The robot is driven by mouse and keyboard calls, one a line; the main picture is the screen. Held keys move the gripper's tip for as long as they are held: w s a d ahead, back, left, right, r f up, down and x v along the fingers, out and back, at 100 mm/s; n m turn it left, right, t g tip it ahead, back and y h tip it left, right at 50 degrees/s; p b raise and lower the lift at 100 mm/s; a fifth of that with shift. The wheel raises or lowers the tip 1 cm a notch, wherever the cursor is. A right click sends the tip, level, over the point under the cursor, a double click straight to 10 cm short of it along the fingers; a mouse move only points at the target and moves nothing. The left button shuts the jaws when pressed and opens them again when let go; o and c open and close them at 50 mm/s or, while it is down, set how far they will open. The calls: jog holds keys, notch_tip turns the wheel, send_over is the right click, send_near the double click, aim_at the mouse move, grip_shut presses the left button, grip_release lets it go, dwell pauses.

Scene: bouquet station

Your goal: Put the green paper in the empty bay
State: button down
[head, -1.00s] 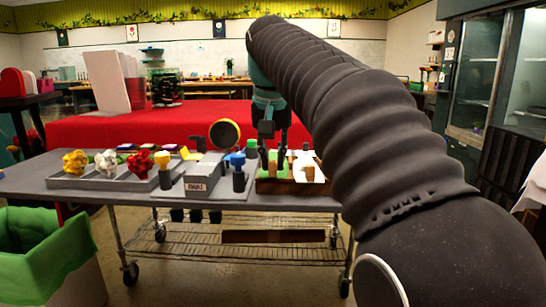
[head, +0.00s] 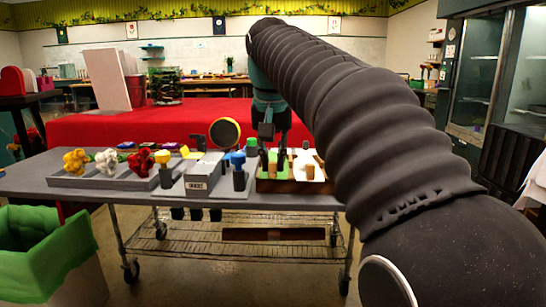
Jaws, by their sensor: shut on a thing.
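My gripper (head: 273,158) points down over the wooden tray (head: 290,187) at the right end of the grey table. Its dark fingers are shut on a small green thing, which appears to be the green paper (head: 273,156). The fingers hide part of it. It is low over or in the tray; I cannot tell whether it touches the tray floor. A second green piece (head: 251,144) shows just left of the gripper. White and tan pieces (head: 308,166) stand in the tray to the right of the gripper. The empty bay cannot be made out clearly.
A grey tray with yellow (head: 76,161), white (head: 106,161) and red flowers (head: 140,162) is at the left. A yellow-topped holder (head: 164,160), a grey box (head: 203,175) and a blue-topped holder (head: 238,161) stand between it and the wooden tray. A red-covered table (head: 100,127) is behind.

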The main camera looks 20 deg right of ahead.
jog(key=c, duration=0.6)
grip_release()
jog(key=shift+r, duration=0.1)
jog(key=shift+r+p, duration=2.15)
jog(key=shift+r, duration=1.25)
jog(key=s+f+n+t, duration=0.1)
jog(key=s+f, duration=0.6)
jog(key=f, duration=0.2)
jog(key=s+f+n+t, duration=0.1)
jog(key=s+f, duration=0.7)
jog(key=f, duration=0.1)
jog(key=s+f+n+y, duration=0.1)
jog(key=s+f, duration=0.6)
jog(key=f, duration=0.2)
jog(key=shift+s+n+t, duration=0.3)
jog(key=shift+s+t, duration=0.05)
jog(key=shift+t, duration=0.05)
